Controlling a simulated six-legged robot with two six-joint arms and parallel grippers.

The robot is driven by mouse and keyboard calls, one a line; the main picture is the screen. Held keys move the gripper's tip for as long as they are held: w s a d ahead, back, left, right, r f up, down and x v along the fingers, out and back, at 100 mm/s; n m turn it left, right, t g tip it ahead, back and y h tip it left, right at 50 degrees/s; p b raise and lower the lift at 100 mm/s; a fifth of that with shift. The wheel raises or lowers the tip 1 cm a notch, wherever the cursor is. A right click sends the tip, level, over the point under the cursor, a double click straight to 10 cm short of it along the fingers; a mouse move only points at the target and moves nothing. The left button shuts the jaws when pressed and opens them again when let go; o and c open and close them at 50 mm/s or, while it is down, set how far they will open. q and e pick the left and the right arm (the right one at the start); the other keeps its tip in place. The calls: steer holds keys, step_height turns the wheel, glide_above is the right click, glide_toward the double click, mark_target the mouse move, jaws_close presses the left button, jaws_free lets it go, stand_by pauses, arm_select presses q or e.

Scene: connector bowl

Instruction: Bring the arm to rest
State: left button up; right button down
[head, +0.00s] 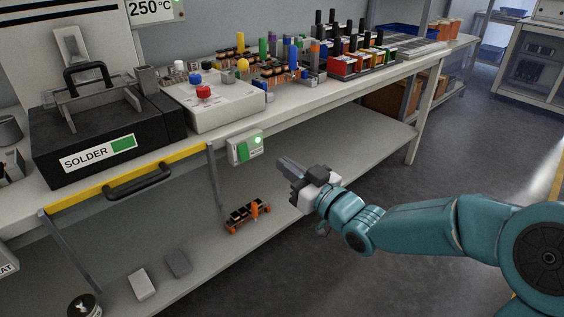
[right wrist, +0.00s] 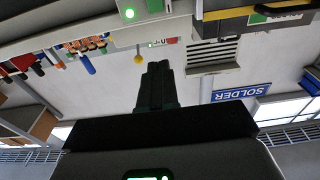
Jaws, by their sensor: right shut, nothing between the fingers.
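My right gripper (head: 284,163) is shut and empty, in front of the workbench edge in the head view. Its teal arm comes in from the right. In the right wrist view the closed dark fingers (right wrist: 158,68) point up the picture, with nothing between them. A small white box with a green switch and a lit green lamp (head: 246,148) is mounted on the bench front, to the left of the fingertips and apart from them. My left gripper does not show.
The bench holds a black SOLDER box (head: 100,140), a white control box with a red button (head: 222,104) and racks of coloured connectors (head: 345,62). A yellow bar with a black handle (head: 140,182) runs along the front. The lower shelf carries a small orange-and-black rack (head: 246,215). The floor at right is clear.

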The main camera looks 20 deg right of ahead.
steer(key=shift+f, duration=0.1)
steer(key=s+a+f+m+g, duration=0.2)
steer(key=a+f+g, duration=0.1)
steer(key=f, duration=1)
steer(key=s+a+f+m+g, duration=0.1)
steer(key=s+a+f+g, duration=0.15)
steer(key=f, duration=1.05)
steer(key=s+a+f+m+g+h, duration=0.15)
steer(key=s+f+g, duration=0.35)
steer(key=s+f, duration=0.5)
steer(key=s+a+f+m+g+h, duration=0.1)
steer(key=s+a+f+m+g, duration=0.1)
steer(key=s+f+g, duration=0.75)
steer(key=s+r+t+p, duration=0.1)
steer(key=s+r+p, duration=0.1)
steer(key=r+p, duration=1.1)
steer(key=s+r+t+p, duration=0.1)
steer(key=s+r+p, duration=0.1)
steer(key=r+p, duration=1.2)
step_height(320, 180, up, 2)
steer(key=shift+r+t, duration=0.2)
steer(key=shift+t, duration=0.1)
steer(key=shift+a+n, duration=0.1)
steer(key=shift+n, duration=0.15)
